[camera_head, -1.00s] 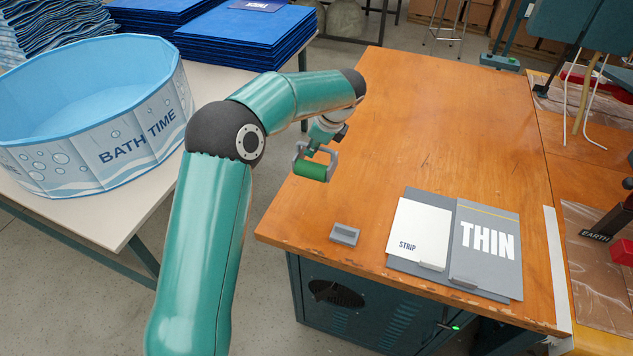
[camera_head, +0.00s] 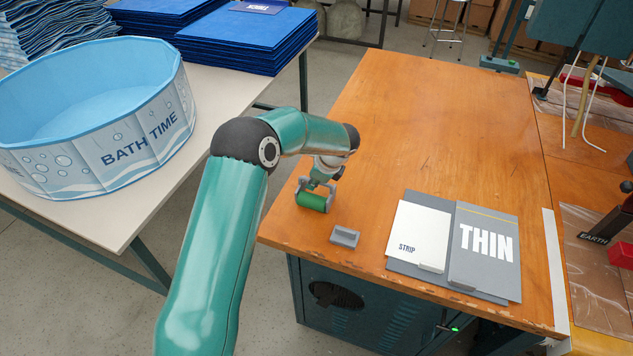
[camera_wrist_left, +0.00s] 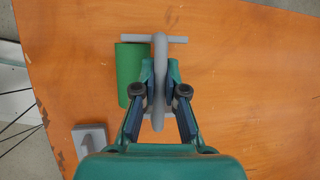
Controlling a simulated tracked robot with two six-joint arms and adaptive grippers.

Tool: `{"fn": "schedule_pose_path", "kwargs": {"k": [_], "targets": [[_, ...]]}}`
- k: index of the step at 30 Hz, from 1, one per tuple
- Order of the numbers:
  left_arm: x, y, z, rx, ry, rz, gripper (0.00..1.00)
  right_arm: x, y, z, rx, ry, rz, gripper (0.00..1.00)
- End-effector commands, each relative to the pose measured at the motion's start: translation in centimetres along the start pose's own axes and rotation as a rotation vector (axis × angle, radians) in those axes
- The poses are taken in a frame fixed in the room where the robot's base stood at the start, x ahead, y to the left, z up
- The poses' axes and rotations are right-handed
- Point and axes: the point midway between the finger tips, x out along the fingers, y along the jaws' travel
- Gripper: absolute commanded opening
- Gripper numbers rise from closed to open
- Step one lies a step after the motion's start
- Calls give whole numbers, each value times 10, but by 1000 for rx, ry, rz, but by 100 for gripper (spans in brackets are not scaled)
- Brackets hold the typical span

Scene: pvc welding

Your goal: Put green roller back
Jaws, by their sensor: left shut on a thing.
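The green roller (camera_head: 312,201) has a green cylinder on a grey frame with a handle. My left gripper (camera_head: 325,176) is shut on the roller's grey handle and holds it just above or on the orange wooden table, near its left edge. I cannot tell if the cylinder touches the wood. In the left wrist view the gripper fingers (camera_wrist_left: 160,85) close on the grey handle, with the green cylinder (camera_wrist_left: 131,72) to the left. A small grey holder (camera_head: 345,236) sits on the table just in front and right of the roller. My right gripper is not in view.
Grey cards marked STRIP and THIN (camera_head: 455,245) lie on the table right of the holder. A blue BATH TIME pool (camera_head: 150,140) stands on the white table at left. The wooden table's (camera_head: 440,120) far part is clear. A machine stands at far right.

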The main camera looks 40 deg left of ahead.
Motion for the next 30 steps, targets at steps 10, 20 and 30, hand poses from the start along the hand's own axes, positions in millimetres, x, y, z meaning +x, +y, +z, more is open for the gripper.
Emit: {"fn": "schedule_pose_path", "kwargs": {"k": [10, 20, 30], "targets": [[0, 0, 0, 1, 0, 0, 35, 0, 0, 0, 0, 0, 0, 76], [-15, -1, -1, 0, 0, -2, 35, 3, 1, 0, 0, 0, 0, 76], [-80, -1, -1, 1, 1, -4, 35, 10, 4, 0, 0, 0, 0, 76]]}}
